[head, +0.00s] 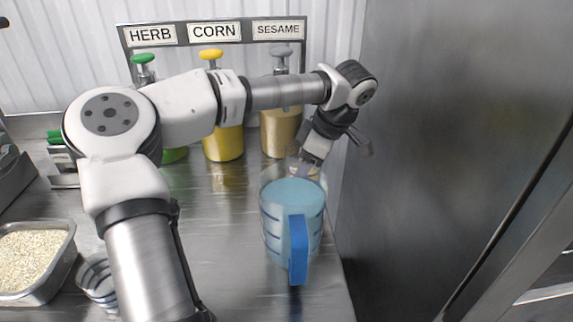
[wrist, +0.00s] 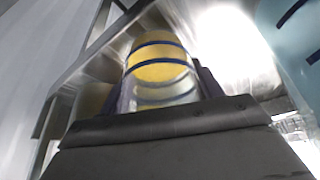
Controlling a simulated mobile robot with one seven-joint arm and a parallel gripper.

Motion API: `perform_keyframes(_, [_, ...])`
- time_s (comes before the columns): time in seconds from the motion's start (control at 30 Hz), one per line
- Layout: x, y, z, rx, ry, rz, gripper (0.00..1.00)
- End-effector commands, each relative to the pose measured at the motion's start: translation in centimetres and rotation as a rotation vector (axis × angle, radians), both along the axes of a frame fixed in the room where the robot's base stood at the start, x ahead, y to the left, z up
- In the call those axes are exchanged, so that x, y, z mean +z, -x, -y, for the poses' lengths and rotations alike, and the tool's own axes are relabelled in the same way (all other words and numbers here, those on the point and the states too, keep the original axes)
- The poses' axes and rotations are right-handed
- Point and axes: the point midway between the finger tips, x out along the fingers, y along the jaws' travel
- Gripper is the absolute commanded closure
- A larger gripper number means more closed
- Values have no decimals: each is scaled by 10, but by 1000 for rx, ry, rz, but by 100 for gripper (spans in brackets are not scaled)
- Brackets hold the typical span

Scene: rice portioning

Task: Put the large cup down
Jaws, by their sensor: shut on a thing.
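My gripper (head: 312,162) points down behind the blue measuring jug at the right of the counter. It is shut on a clear cup with dark blue bands, the large cup (wrist: 160,72), seen between the fingers in the wrist view. Yellow shows in or through its upper part; I cannot tell which. In the head view the cup is mostly hidden behind the jug and the gripper. I cannot tell whether its base touches the counter.
The blue jug (head: 279,222) stands close in front of my gripper, handle towards the viewer. Behind are herb, corn (head: 223,143) and sesame (head: 279,130) dispensers. A grain tray (head: 62,275) and a banded small cup (head: 92,279) are at left. A steel wall (head: 440,120) bounds the right.

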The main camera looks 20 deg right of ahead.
Motion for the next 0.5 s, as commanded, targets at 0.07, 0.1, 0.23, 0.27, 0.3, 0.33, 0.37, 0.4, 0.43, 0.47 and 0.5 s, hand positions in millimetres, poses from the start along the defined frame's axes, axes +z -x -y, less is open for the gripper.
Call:
perform_keyframes(0.07, [0, -2, -3, 1, 0, 0, 64])
perform_keyframes(0.1, [1, -4, -6, 2, 0, 1, 64])
perform_keyframes(0.23, [1, -13, -17, 3, 0, 0, 64])
perform_keyframes(0.27, [1, -15, -19, 3, 0, 0, 64])
perform_keyframes(0.3, [2, -18, -24, 4, 0, 0, 64])
perform_keyframes(0.33, [1, -20, -26, 4, 0, 0, 64])
perform_keyframes(0.37, [1, -22, -28, 4, 0, -1, 64])
perform_keyframes(0.4, [1, -25, -32, 3, -1, 1, 64])
perform_keyframes(0.43, [1, -26, -33, 2, -1, 0, 64])
perform_keyframes(0.47, [-3, -25, -32, -1, -1, -1, 64])
perform_keyframes(0.5, [-7, -25, -31, -1, -1, -1, 64])
